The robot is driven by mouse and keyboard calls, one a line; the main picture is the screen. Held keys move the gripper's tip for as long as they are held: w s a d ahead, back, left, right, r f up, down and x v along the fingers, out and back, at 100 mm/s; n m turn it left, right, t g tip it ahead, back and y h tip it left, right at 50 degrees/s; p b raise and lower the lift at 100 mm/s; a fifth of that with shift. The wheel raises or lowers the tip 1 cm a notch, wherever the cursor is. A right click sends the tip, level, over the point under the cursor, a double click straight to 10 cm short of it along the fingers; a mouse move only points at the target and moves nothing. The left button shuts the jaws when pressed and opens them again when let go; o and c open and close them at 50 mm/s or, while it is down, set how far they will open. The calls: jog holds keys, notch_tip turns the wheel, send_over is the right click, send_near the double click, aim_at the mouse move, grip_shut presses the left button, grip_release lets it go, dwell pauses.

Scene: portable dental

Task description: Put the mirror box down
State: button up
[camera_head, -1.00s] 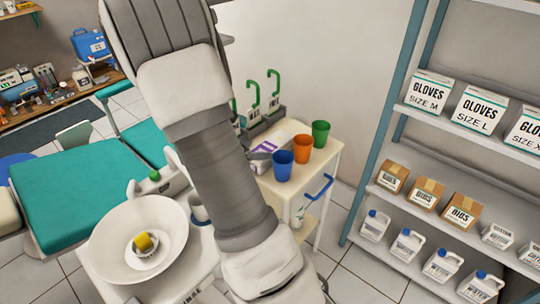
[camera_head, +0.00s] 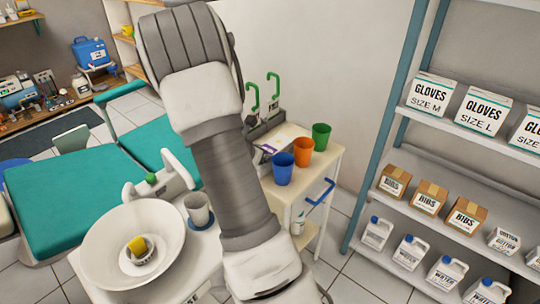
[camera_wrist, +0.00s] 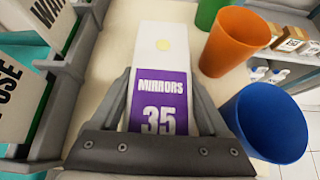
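The mirror box (camera_wrist: 160,110) is white with a purple label reading "MIRRORS 35". In the wrist view it lies between the two fingers of my gripper (camera_wrist: 161,88), which appear to press against its sides. In the head view, part of the white and purple box (camera_head: 268,151) shows over the cart top, beside the cups. My arm hides the rest of it and my gripper there. I cannot tell whether its underside touches the cart top (camera_wrist: 205,92).
Blue (camera_head: 284,168), orange (camera_head: 303,151) and green (camera_head: 321,136) cups stand close on the box's right. A dark organizer (camera_wrist: 75,85) with labelled cards borders its left. The stocked shelf (camera_head: 445,130) stands farther right. A basin (camera_head: 100,245) is at front left.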

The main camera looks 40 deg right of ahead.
grip_shut()
jog(key=shift+r, duration=0.1)
